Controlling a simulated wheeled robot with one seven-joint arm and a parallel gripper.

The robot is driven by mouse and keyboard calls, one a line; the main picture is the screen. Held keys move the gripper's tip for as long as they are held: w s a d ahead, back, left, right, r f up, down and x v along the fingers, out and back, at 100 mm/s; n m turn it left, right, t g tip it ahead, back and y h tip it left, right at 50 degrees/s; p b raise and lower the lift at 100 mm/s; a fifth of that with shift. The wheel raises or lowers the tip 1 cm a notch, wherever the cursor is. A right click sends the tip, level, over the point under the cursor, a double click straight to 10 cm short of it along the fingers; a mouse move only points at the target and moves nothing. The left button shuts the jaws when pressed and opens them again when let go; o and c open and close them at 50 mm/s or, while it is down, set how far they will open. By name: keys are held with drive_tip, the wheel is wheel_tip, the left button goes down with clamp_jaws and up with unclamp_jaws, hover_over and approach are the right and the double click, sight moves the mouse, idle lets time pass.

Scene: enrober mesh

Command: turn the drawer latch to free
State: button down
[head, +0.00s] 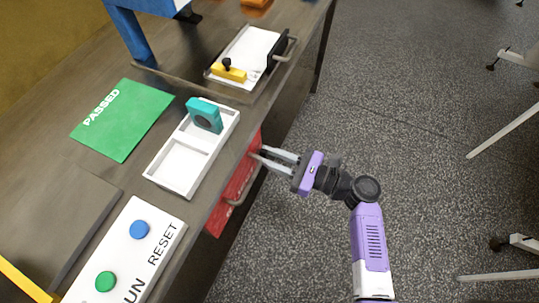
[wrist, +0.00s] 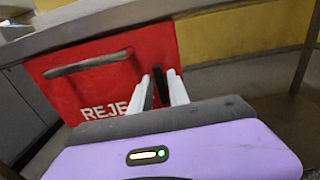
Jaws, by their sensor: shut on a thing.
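The red drawer front (head: 234,190) is below the table edge; in the wrist view it shows as a red panel (wrist: 106,77) with a dark bar handle (wrist: 88,64) and partly covered lettering starting "REJE". The dark drawer latch (wrist: 160,84) sits near the drawer's right side in the wrist view, between my fingers. My gripper (head: 258,153) reaches in from the right in the head view, its pale fingers at the drawer's upper part. It is shut on the latch.
On the table are a white two-part tray (head: 180,168) with a teal part (head: 205,115), a green PASSED mat (head: 122,119), and a button panel (head: 130,250) with blue and green buttons. A tray with a yellow bar (head: 229,72) stands farther back.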

drive_tip(key=shift+n, duration=0.3)
drive_tip(key=shift+s+a+f+n+b, duration=0.15)
drive_tip(key=shift+n+b, duration=1.7)
drive_tip(key=shift+n, duration=1)
drive_tip(key=shift+s+d+f+n+b, duration=0.1)
drive_tip(key=shift+n+b, duration=1.8)
drive_tip(key=shift+n, duration=0.9)
drive_tip(key=shift+s+a+f+n+b, duration=0.15)
drive_tip(key=shift+n+b, duration=1.7)
drive_tip(key=shift+n, duration=1)
drive_tip(key=shift+w+d, duration=0.1)
drive_tip(key=c, duration=1.5)
unclamp_jaws()
drive_tip(key=shift+d, duration=0.1)
